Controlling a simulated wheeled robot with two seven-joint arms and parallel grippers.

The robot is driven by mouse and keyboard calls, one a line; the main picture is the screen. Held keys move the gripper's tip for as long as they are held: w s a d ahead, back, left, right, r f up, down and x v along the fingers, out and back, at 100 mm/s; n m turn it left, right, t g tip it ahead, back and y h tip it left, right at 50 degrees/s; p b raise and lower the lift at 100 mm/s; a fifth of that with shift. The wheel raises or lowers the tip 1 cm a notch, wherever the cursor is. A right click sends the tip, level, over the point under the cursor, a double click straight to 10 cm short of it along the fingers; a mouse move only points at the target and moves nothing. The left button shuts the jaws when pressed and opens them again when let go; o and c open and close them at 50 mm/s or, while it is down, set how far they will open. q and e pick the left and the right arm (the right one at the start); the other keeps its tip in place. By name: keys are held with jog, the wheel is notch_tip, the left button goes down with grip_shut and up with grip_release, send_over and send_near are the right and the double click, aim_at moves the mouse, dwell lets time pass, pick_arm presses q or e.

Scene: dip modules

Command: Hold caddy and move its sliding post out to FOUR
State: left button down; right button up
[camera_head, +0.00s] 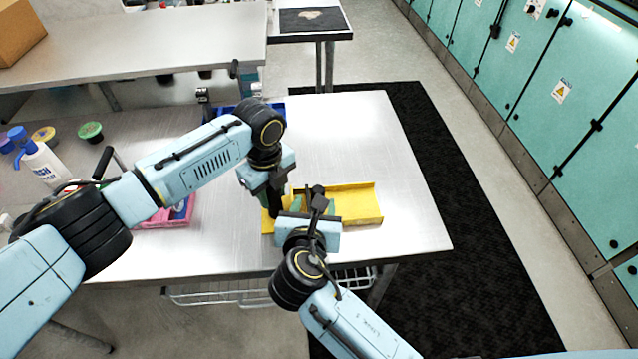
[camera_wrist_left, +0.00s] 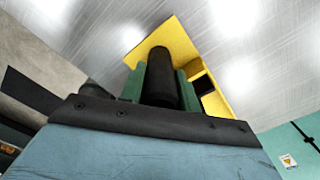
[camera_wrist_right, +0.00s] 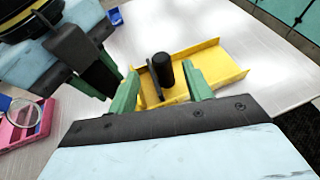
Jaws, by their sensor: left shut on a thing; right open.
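The yellow caddy (camera_head: 358,203) lies on the metal table, a long open channel with raised edges. My left gripper (camera_head: 272,212) is at its left end, shut on a black upright grip (camera_wrist_left: 161,78) that stands between its green fingers. A dark upright post (camera_wrist_right: 164,70) stands in the caddy to the right of that. My right gripper (camera_head: 313,205) is open, its green fingers on either side of the post with gaps showing in the right wrist view. The caddy's left end is partly hidden by both grippers. No FOUR mark is legible.
A pink tray (camera_head: 180,212) lies left of the caddy, and a blue bin (camera_head: 228,110) is behind my left arm.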

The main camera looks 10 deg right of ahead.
aim_at(318, 189)
jog(key=x, duration=0.9)
jog(key=shift+w+f, duration=0.1)
jog(key=shift+w, duration=0.05)
